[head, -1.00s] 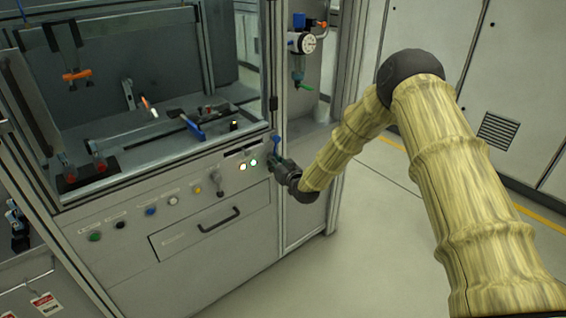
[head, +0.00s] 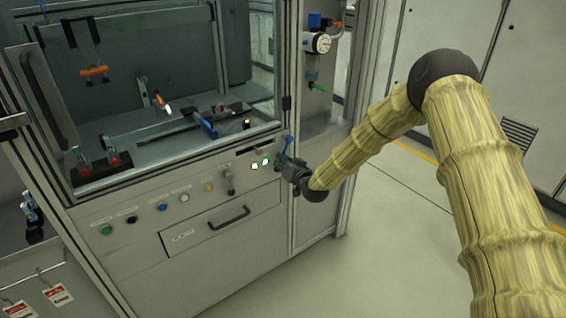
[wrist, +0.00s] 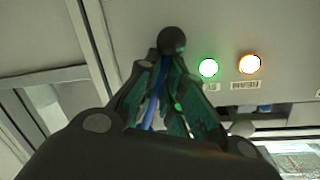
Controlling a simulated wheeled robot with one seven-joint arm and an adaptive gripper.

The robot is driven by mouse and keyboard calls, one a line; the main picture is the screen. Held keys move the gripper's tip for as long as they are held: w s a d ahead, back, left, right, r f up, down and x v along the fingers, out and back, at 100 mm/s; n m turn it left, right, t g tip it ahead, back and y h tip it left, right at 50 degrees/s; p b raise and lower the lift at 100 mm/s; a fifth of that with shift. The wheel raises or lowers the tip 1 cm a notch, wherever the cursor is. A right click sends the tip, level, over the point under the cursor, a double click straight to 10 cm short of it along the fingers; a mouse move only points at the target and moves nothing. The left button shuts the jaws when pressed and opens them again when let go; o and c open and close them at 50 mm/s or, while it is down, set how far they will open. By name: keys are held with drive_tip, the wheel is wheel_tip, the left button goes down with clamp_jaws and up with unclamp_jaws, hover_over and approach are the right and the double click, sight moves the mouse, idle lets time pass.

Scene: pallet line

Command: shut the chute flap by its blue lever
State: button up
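The blue lever (head: 288,142) stands up at the right edge of the grey machine's front, to the right of two lit lamps. My gripper (head: 285,162) is at the lever, just below its visible upper end. In the wrist view, the blue lever (wrist: 157,92) runs between the two green-padded fingers of my gripper (wrist: 170,72), with a dark round knob (wrist: 171,40) beyond the tips. The fingers lie close on both sides of the lever; I cannot tell whether they press on it. The chute flap cannot be made out clearly.
A green lamp (wrist: 208,67) and an amber-rimmed lamp (wrist: 249,63) are close to the right of the fingers. A drawer handle (head: 229,218) and several buttons are on the panel. Another blue handle (head: 209,129) lies inside the machine. The floor (head: 370,230) at right is clear.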

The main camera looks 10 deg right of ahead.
drive_tip(key=o, duration=0.3)
drive_tip(key=shift+s+a+f, duration=0.15)
drive_tip(key=shift+s+f, duration=0.3)
drive_tip(key=shift+f, duration=0.2)
drive_tip(key=shift+o, duration=0.5)
drive_tip(key=shift+w+a, duration=0.15)
drive_tip(key=shift+w, duration=0.05)
drive_tip(key=v, duration=1.2)
drive_tip(key=shift+r, duration=0.25)
drive_tip(key=shift+w, duration=0.1)
